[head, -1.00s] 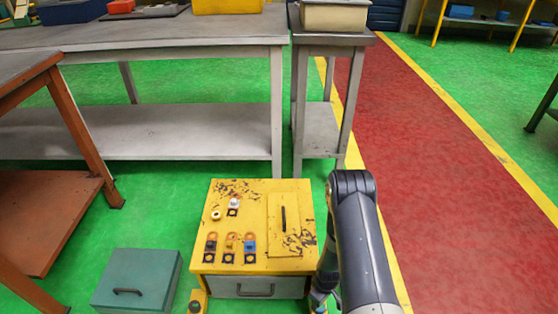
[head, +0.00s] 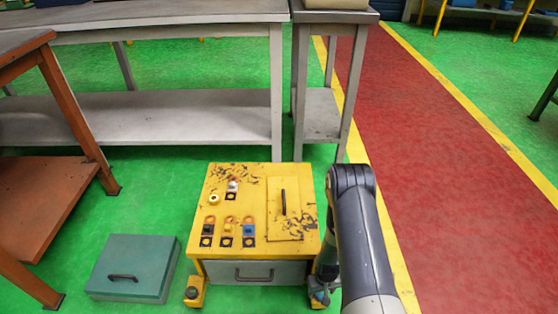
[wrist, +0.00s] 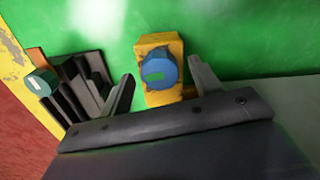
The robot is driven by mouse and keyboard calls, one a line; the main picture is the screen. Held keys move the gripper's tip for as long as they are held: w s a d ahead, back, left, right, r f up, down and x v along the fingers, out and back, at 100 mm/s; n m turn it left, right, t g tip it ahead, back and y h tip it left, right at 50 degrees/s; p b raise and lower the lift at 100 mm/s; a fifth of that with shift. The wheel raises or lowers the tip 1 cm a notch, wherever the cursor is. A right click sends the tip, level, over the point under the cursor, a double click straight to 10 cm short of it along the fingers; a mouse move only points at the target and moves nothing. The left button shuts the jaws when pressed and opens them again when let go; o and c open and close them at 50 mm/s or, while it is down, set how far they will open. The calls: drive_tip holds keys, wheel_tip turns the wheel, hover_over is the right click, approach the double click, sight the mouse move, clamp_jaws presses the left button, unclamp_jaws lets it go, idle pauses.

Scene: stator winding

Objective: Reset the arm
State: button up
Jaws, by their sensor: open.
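My gripper (wrist: 163,86) is open in the wrist view, its two grey fingers apart. A yellow block with a round blue knob (wrist: 158,70) shows between and beyond the fingers, over the green floor; I cannot tell any contact. In the head view my dark grey arm reaches down along the right side of the yellow cabinet (head: 225,178), and the fingers cannot be made out there. Several small parts with orange rings, such as one with a blue piece (head: 249,231), and a cream ring (head: 214,198) lie on the cabinet top.
A teal box (head: 130,262) sits on the floor left of the cabinet. A brown-framed bench (head: 40,200) stands at the left and grey tables (head: 150,115) stand behind. A red walkway (head: 440,180) is clear at the right. Dark ridged pieces (wrist: 85,90) show in the wrist view.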

drive_tip(key=m+b, duration=0.1)
drive_tip(key=m, duration=0.3)
drive_tip(key=shift+m+b, duration=0.3)
drive_tip(key=shift+m, duration=0.1)
drive_tip(key=shift+s, duration=0.1)
